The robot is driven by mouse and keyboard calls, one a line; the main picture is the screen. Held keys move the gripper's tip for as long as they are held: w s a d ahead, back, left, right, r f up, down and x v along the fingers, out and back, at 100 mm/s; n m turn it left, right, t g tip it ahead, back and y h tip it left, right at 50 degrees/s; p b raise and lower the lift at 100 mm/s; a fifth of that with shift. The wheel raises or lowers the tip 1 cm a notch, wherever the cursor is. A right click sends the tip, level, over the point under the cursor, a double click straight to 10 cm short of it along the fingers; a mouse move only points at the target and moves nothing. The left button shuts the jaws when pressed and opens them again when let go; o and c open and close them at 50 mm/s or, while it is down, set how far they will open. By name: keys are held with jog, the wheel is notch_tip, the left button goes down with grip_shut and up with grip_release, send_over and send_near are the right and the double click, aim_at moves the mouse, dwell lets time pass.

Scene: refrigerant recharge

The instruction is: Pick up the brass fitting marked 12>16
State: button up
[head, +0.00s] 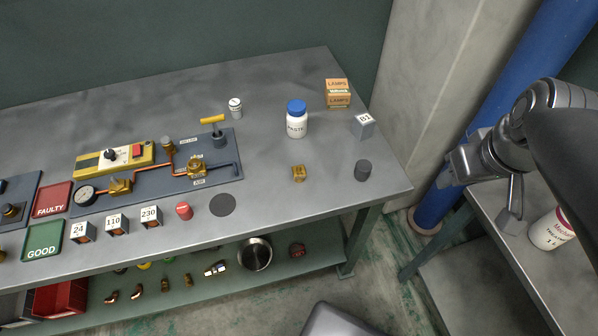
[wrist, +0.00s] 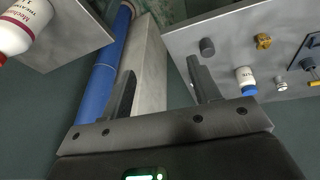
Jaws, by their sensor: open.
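A small brass fitting (head: 298,173) stands alone on the grey workbench, right of centre in the head view. It also shows near the top right of the wrist view (wrist: 263,41). Its marking is too small to read. Several brass and copper pieces (head: 187,280) lie on the lower shelf, their markings also unreadable. My gripper (wrist: 161,68) is open and empty, its two fingers well apart. In the head view it hangs off the bench's right edge, well to the right of the fitting and not touching it.
A blue pipe (head: 500,110) rises beyond my gripper.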

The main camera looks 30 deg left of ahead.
jog(key=w+a+f+n+g, duration=0.2)
jog(key=w+a+f+n, duration=0.15)
jog(key=a+n, duration=0.4)
jog(key=n+g+y, duration=0.2)
jog(key=n+g, duration=0.3)
jog(key=n, duration=0.6)
send_near(301, 169)
jog(key=shift+n, duration=0.35)
jog(key=x, duration=0.5)
jog(key=shift+s+d, duration=0.15)
jog(key=shift+s, duration=0.2)
jog(key=shift+w+x, duration=0.25)
jog(key=shift+x, duration=1.2)
jog(key=shift+w+x, duration=0.2)
jog(key=shift+x, duration=1.25)
jog(key=shift+f, duration=0.1)
jog(key=shift+c, duration=0.4)
jog(key=c, duration=1)
